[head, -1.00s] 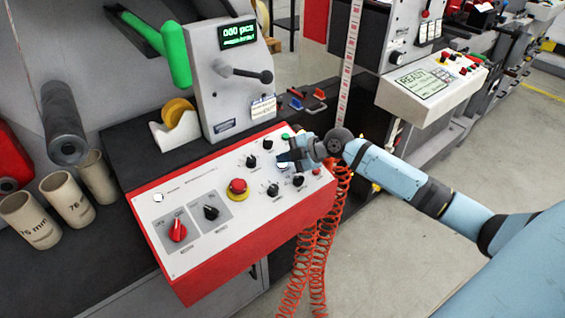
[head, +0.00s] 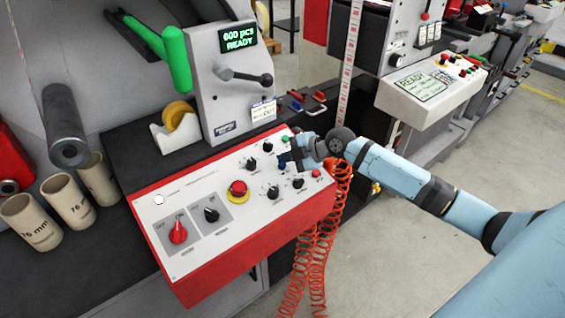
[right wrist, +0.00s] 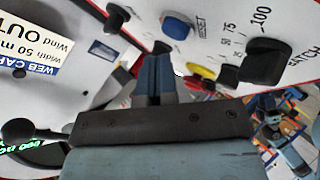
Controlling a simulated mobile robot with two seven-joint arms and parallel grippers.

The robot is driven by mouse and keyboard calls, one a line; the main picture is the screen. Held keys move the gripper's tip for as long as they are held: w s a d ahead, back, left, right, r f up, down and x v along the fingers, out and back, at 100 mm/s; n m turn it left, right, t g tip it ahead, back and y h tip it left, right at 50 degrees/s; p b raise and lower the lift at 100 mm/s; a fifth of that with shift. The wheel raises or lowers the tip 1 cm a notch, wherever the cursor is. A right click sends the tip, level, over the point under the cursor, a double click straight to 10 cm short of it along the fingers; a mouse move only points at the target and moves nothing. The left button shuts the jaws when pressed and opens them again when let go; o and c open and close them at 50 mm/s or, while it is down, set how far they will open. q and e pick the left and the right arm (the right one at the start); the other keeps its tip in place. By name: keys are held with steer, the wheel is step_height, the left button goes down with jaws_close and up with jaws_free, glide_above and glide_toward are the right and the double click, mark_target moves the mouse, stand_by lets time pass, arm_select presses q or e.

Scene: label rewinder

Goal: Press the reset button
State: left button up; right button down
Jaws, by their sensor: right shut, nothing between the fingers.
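The control panel (head: 225,190) is a red box with a white sloped face. My right gripper (head: 288,160) is over the panel's far right part, shut and empty. In the right wrist view, its closed dark fingertips (right wrist: 154,68) show below the blue button, with a visible gap in that picture.
Black knobs, a red mushroom button (head: 238,188) and a red switch (head: 178,232) share the panel. A grey unit with a display (head: 239,38) stands behind it. Orange coiled hoses (head: 318,250) hang at its right. Cardboard cores (head: 65,200) stand left.

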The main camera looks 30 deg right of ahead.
mark_target(289, 176)
steer(key=shift+r+p, duration=0.3)
steer(key=shift+r, duration=0.1)
steer(key=r+p, duration=0.1)
steer(key=r, duration=0.1)
steer(key=s+r+p, duration=0.1)
steer(key=r, duration=0.1)
steer(key=shift+s+p, duration=0.2)
steer(key=shift+p, duration=0.1)
stand_by(0.6)
steer(key=shift+d, duration=0.1)
